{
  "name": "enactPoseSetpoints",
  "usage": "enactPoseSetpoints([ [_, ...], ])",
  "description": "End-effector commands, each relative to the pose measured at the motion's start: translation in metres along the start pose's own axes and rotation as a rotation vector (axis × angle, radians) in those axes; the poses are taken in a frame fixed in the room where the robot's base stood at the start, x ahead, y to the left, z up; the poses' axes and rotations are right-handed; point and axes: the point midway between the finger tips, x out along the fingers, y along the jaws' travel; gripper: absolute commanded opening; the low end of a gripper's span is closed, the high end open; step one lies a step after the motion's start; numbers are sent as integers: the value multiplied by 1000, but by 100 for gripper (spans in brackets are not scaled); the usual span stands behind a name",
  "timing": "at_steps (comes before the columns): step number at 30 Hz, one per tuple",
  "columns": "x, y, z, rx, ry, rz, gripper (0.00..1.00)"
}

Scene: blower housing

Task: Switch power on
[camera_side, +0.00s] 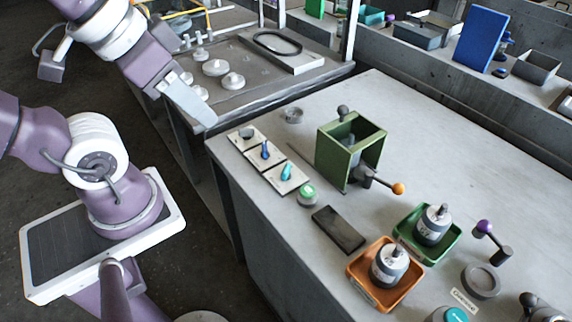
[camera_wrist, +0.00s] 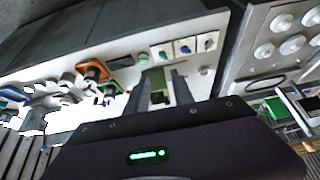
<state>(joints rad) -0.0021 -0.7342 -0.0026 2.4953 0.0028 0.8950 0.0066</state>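Three switch plates lie in a row near the table's left edge in the side view. The far plate has a dark grey part (camera_side: 247,134), the middle one a blue knob (camera_side: 265,150), and the near one a teal knob (camera_side: 287,171). A green button (camera_side: 307,191) stands beside the near plate. I cannot read which one is the power switch. The blue switch (camera_wrist: 185,48) and green button (camera_wrist: 143,59) also show in the wrist view. My gripper (camera_side: 205,118) is in the air left of the plates, apart from them. In the wrist view its fingers (camera_wrist: 162,82) are apart with nothing held.
A green open housing (camera_side: 350,150) with an orange-tipped lever stands right of the plates. A dark flat block (camera_side: 338,229), an orange tray (camera_side: 357,271) and a green tray (camera_side: 453,249), each holding a motor, are nearer. A grey bench (camera_side: 240,85) stands behind.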

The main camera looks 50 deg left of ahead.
Motion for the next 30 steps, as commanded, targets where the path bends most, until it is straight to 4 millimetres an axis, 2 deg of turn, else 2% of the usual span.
enactPoseSetpoints([
  [2, 11, -3, -12, 39, -44, -17, 29],
  [5, 45, -8, -39, 154, -148, -40, 29],
  [8, 98, -12, -62, 296, -263, -26, 29],
  [9, 121, -12, -67, 351, -303, -10, 29],
  [12, 177, -11, -70, 467, -388, 49, 29],
  [15, 220, -9, -64, 544, -439, 108, 29],
  [18, 242, -6, -58, 581, -462, 144, 29],
  [26, 268, -5, -45, 595, -472, 157, 29],
  [27, 273, -5, -42, 559, -473, 147, 29],
  [30, 272, -5, -42, 124, -488, 35, 29],
])
